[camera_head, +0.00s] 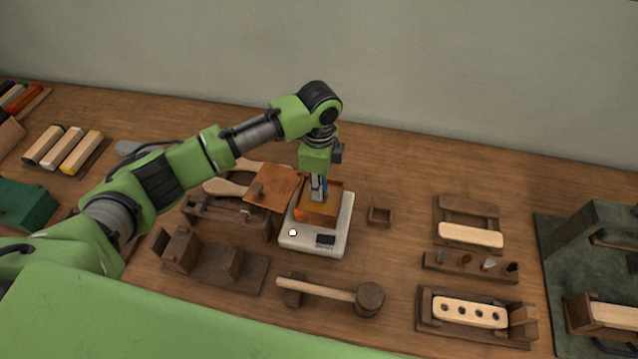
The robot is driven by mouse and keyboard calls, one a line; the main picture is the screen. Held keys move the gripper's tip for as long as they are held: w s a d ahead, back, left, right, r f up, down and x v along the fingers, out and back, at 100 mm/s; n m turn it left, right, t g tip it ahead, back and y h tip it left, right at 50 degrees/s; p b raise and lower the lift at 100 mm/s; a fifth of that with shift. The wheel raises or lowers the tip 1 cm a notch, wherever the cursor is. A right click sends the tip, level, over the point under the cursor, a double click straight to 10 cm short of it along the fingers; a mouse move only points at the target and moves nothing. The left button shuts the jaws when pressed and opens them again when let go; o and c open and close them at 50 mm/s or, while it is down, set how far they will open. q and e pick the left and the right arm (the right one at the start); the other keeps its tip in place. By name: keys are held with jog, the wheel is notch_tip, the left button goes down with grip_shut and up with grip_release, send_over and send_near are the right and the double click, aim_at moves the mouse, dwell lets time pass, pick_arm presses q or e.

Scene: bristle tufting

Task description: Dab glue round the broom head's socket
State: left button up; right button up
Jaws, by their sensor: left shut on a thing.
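My left gripper (318,192) points down into a small open wooden box (334,210) on a white scale (312,244). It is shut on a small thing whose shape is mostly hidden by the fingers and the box. A bit of orange shows in the box's left corner. A pale wooden block with a row of several holes (470,312) lies in a dark wooden holder at the front right. I cannot tell for sure which piece is the broom head, and no glue is clearly seen. My right gripper is not in view.
A mallet (368,300) lies in front of the scale. A rack of small tools (470,267) and a green mat (555,240) lie farther right.

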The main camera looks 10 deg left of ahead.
pick_arm(q)
jog(key=shift+f, duration=0.4)
jog(key=shift+s+f+p, duration=0.1)
jog(key=shift+s+p, duration=0.05)
jog(key=shift+p, duration=0.15)
dwell(2.0)
notch_tip(320, 180, up, 7)
jog(key=p, duration=0.7)
jog(key=shift+p, duration=0.4)
dwell(0.5)
